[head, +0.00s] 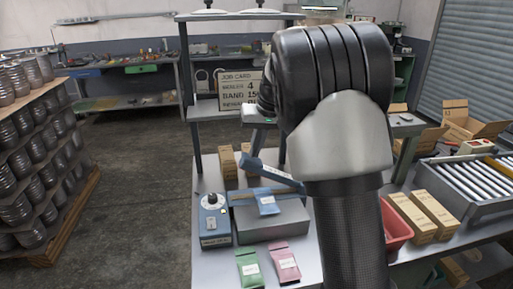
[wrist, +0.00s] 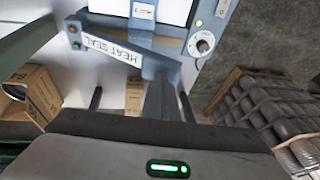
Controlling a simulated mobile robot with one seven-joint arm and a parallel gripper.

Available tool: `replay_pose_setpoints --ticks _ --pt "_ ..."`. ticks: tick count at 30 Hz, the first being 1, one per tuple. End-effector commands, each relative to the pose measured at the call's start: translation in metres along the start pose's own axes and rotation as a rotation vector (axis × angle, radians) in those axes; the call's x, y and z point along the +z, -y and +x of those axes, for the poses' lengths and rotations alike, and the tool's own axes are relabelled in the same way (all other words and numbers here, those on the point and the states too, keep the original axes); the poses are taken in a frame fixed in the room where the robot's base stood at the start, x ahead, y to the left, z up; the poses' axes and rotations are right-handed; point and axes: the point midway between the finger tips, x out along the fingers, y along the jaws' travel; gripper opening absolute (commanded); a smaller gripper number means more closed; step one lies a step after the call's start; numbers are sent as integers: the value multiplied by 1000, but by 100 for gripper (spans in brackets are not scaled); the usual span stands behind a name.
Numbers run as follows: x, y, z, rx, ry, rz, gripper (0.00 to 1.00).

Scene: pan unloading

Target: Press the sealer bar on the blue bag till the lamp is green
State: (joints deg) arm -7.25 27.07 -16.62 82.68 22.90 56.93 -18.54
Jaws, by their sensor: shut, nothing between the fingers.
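The blue bag (head: 267,203) with a white label lies on the heat sealer (head: 272,224), near its strip. The blue sealer bar (head: 277,174) is raised at a slant above it. In the wrist view the bar (wrist: 115,50) reads HEAT SEAL upside down. My gripper (wrist: 163,82) is shut and empty, close to the bar; I cannot tell whether it touches. A red button-like spot (wrist: 72,28) shows at the bar's left end. My arm hides part of the sealer's right side.
A green bag (head: 248,268) and a pink bag (head: 284,262) lie in front of the sealer. A red bin (head: 396,228), cartons (head: 432,212) and a roller conveyor (head: 480,180) stand at right. A job card (head: 240,88) hangs behind; shelf posts rise around the bench.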

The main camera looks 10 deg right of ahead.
Motion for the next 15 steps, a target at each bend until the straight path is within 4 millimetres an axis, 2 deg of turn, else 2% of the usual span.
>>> replay_pose_setpoints --ticks 8,15 --pt "8 21 26 120 10 -45 0" --pt "18 39 64 288 20 -97 0"
